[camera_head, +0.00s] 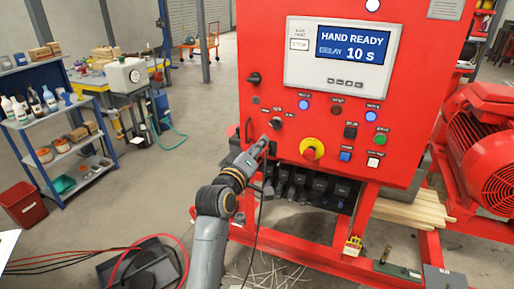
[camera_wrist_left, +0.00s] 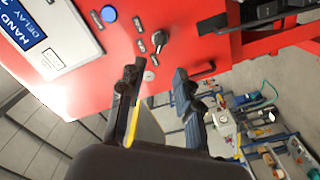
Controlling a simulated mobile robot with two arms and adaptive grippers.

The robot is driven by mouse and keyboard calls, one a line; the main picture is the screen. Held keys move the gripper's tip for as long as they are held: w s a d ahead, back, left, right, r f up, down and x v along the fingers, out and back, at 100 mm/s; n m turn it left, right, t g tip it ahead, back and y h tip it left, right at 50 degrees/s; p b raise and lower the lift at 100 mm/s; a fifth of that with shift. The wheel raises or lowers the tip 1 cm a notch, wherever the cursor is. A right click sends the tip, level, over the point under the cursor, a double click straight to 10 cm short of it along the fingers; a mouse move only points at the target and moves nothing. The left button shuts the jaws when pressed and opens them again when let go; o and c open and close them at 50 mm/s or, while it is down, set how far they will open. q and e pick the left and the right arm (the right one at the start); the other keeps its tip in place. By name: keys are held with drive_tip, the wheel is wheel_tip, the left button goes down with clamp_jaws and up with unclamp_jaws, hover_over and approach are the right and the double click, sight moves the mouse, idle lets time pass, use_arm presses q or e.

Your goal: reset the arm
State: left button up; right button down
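My left gripper (camera_head: 264,146) is in front of the lower left part of the red control panel (camera_head: 265,50), near a black rotary switch (camera_head: 276,123). In the left wrist view its two fingers (camera_wrist_left: 156,80) are spread apart, with nothing seen held between them. The panel face is ahead of the fingers, and a black rotary knob (camera_wrist_left: 162,40) shows beyond them. I cannot tell whether a fingertip touches the panel. The panel's display (camera_head: 343,52) reads "HAND READY" and "DELAY 10 s". My right gripper is not in view.
A red emergency stop with a yellow ring (camera_head: 312,149) sits right of the gripper among several buttons. Black plugs and cables hang below the panel. A red motor (camera_head: 485,140) stands at right. A blue shelf (camera_head: 55,125) stands at left; the floor between is mostly open.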

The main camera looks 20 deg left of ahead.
use_arm(q)
drive_tip(key=shift+f, duration=0.1)
drive_tip(key=s+d+f+m+g+b, duration=0.1)
drive_tip(key=d+f+m+g, duration=0.15)
drive_tip(key=f, duration=1.15)
drive_tip(key=s+d+f+m+g+b, duration=0.1)
drive_tip(key=f+g, duration=0.2)
drive_tip(key=f, duration=1.1)
drive_tip(key=s+f+m+g, duration=0.1)
drive_tip(key=s+f+g, duration=0.1)
drive_tip(key=s+f, duration=0.65)
drive_tip(key=s+f+m+g, duration=0.2)
drive_tip(key=s+f, duration=0.2)
drive_tip(key=f, duration=1)
drive_tip(key=s+f+m+g+b, duration=0.2)
drive_tip(key=s+f+m+g, duration=0.15)
drive_tip(key=s+f, duration=1.5)
drive_tip(key=s+a+f+m+g, duration=0.1)
drive_tip(key=s+a+f+g, duration=0.1)
drive_tip(key=s, duration=1)
drive_tip(key=s+a+f+m+g+b, duration=0.1)
drive_tip(key=s+f, duration=0.3)
drive_tip(key=s, duration=0.9)
drive_tip(key=shift+a+g+y, duration=0.3)
drive_tip(key=shift+a+g, duration=0.15)
drive_tip(key=shift+g, duration=0.05)
